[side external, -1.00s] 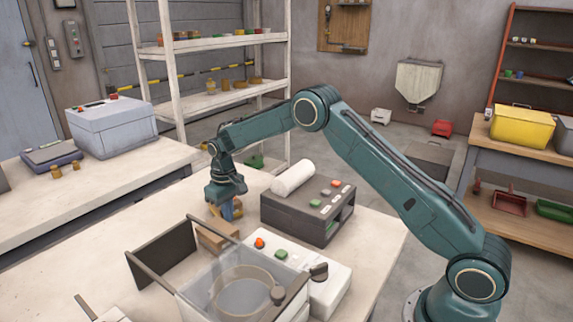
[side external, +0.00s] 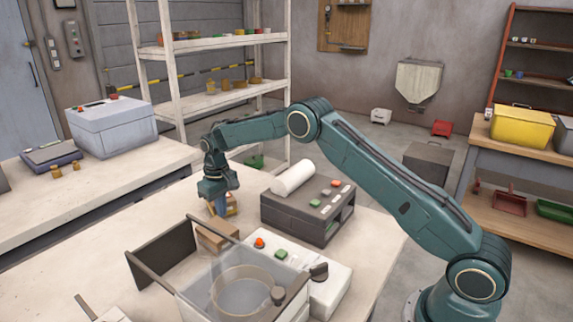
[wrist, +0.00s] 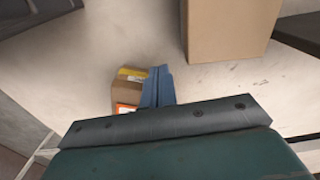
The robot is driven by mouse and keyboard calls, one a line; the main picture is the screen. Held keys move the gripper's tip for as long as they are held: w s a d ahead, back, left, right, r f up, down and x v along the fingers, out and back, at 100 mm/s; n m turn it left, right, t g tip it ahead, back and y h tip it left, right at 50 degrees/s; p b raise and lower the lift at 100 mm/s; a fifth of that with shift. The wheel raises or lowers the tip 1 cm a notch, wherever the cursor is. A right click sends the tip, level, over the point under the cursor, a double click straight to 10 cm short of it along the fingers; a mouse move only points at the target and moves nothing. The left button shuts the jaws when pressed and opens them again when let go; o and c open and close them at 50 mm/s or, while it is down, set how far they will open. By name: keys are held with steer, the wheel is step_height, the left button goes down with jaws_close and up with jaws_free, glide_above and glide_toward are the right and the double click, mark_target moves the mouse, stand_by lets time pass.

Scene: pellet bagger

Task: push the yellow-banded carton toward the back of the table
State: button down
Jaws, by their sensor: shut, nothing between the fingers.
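The yellow-banded carton (wrist: 126,91) is a small brown box in the wrist view, with a yellow strip at its top and an orange patch at its lower end. It lies just left of the blue fingers of my gripper (wrist: 158,88); I cannot tell if they touch. In the side view the carton (side external: 233,204) shows partly, behind and right of my gripper (side external: 219,213). The fingers are shut and empty, pointing down close to the table. A plain brown carton (side external: 213,238) sits in front of the fingers; a large brown box face shows in the wrist view (wrist: 230,30).
A dark control box (side external: 300,218) with a white roll (side external: 293,178) stands to the right of my gripper. A clear-walled machine with a round bowl (side external: 243,290) and a white button panel (side external: 320,285) fill the table front.

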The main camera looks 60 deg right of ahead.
step_height(320, 180, up, 10)
steer(key=shift+f, duration=0.2)
stand_by(0.3)
steer(key=c, duration=2.1)
jaws_free()
steer(key=o, duration=1.1)
steer(key=shift+w+d+r+m, duration=0.2)
steer(key=shift+w+d+m, duration=0.15)
steer(key=shift+m, duration=0.15)
steer(key=shift+c, duration=0.2)
steer(key=o, duration=0.8)
steer(key=w+d+m, duration=0.1)
steer(key=r+m+t, duration=0.1)
steer(key=shift+w+d+m+h, duration=0.3)
steer(key=shift+w+d+m, duration=0.05)
steer(key=shift+m, duration=0.05)
steer(key=shift+o, duration=0.2)
steer(key=shift+w+d+r+m+t, duration=0.3)
steer(key=shift+w+d+m, duration=0.15)
steer(key=shift+m, duration=0.35)
steer(key=shift+f, duration=0.15)
steer(key=shift+w+d+f, duration=0.15)
steer(key=shift+w+f, duration=0.15)
steer(key=shift+f, duration=1.95)
steer(key=shift+w+d+f, duration=0.2)
steer(key=shift+w+f, duration=0.05)
steer(key=shift+f, duration=1.95)
steer(key=shift+w+d+f, duration=0.15)
steer(key=shift+w+f, duration=0.15)
steer(key=shift+f, duration=1.95)
